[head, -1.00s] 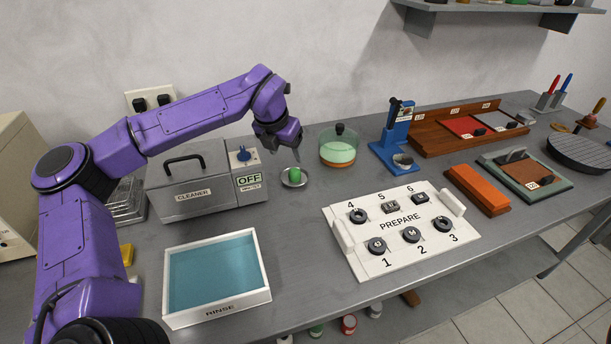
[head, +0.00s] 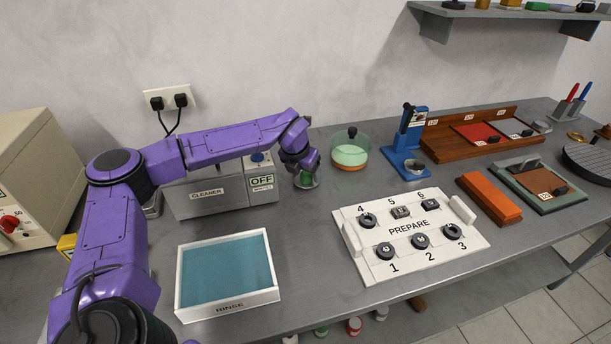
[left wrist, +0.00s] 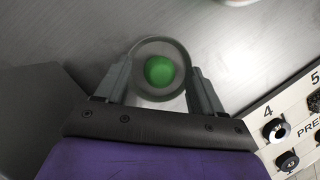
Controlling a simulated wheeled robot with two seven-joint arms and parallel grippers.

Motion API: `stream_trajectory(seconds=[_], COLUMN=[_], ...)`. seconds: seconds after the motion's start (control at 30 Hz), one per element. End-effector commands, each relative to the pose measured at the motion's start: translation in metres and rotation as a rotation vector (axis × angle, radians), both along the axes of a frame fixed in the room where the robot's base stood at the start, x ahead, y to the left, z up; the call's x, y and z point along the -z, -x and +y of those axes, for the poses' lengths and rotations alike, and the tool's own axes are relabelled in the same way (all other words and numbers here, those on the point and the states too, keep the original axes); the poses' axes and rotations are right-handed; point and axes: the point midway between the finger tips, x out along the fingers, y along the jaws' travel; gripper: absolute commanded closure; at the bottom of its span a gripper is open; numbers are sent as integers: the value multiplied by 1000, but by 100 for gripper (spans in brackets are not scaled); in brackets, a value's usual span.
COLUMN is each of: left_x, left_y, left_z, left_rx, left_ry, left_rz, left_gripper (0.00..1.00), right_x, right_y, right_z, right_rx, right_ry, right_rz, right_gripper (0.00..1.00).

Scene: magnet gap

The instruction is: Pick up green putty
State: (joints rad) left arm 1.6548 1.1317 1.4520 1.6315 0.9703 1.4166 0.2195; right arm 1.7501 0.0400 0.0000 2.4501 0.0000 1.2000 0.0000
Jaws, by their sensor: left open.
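The green putty (left wrist: 160,71) is a small rounded lump in a shallow round dish (left wrist: 152,42). In the head view the putty (head: 306,177) shows partly below my left gripper (head: 305,176), beside the cleaner. In the left wrist view my left gripper (left wrist: 160,85) is open, with one finger on each side of the dish and the putty between them. The putty looks apart from both fingers. I cannot tell whether the fingers touch the dish rim. My right gripper is not in view.
The grey cleaner (head: 205,200), marked OFF, stands just left of the dish. A glass bowl (head: 350,152) and a blue stand (head: 408,150) are to the right. The rinse tray (head: 228,310) and white PREPARE board (head: 375,225) lie nearer. Bare bench lies between them.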

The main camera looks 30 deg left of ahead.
Motion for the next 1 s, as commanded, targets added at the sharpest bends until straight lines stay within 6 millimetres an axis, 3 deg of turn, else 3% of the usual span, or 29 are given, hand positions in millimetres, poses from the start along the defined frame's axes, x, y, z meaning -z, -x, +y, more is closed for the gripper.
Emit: stream_trajectory(seconds=[0.03,0.1,0.2,0.53,0.8,1.0], left_x=[3,4,4,-4,-67,-95], left_y=[2,2,2,1,0,1], left_z=[0,0,0,1,0,0], left_rx=[0,0,0,-2,-1,-1], left_ry=[1,0,0,-1,-1,1], left_rz=[8,9,9,6,0,5], left_gripper=[42,65,91,91,91,91], right_x=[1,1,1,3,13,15], right_y=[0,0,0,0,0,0], right_z=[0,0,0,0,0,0], right_rx=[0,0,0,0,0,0], right_ry=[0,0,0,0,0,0], right_rz=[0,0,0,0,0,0], right_gripper=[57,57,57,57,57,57])
